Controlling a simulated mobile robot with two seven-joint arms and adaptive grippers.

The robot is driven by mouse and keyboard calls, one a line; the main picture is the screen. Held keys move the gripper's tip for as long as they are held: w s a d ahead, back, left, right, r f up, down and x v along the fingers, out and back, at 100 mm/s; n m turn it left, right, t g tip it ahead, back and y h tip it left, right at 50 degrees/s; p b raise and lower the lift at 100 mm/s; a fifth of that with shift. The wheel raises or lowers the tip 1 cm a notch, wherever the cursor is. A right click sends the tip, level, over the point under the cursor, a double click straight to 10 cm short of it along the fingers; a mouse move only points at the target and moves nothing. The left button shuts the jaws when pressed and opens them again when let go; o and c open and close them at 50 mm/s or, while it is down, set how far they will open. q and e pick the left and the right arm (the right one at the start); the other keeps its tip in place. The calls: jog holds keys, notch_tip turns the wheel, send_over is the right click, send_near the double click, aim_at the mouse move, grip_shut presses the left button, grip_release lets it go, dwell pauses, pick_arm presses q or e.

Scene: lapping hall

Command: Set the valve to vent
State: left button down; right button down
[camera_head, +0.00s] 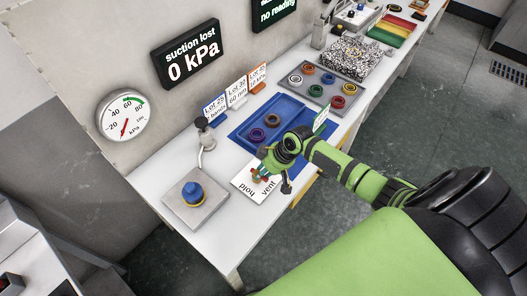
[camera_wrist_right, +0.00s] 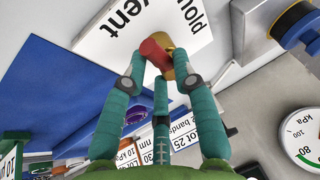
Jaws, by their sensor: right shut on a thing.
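The valve, with a red handle (camera_wrist_right: 153,50) and a brass body (camera_wrist_right: 178,62), stands on a white plate (camera_head: 245,189) lettered "hold" and "vent". In the head view the plate lies on the bench and the valve is mostly hidden by my gripper. My right gripper (camera_wrist_right: 160,72) has its green fingers shut around the red handle; it also shows above the plate in the head view (camera_head: 268,172). I cannot tell exactly which word the handle points to. My left gripper is not in view.
A blue knob on a grey block (camera_head: 192,196) stands left of the plate. Behind are a blue tray (camera_head: 243,131) with rings, lot cards (camera_head: 237,92) and a grey tray (camera_head: 316,95) of rings. A wall display (camera_head: 190,54) reads "suction lost 0 kPa", beside a round gauge (camera_head: 124,115).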

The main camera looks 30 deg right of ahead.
jog(key=shift+s+a+f, duration=0.15)
jog(key=shift+s+f, duration=0.15)
jog(key=shift+s, duration=0.05)
jog(key=c, duration=1.1)
grip_release()
jog(key=shift+o, duration=0.3)
jog(key=shift+r, duration=0.15)
jog(key=shift+r, duration=0.15)
jog(key=shift+d+r, duration=0.2)
jog(key=v, duration=1.1)
jog(key=shift+r, duration=0.2)
jog(key=shift+s, duration=0.1)
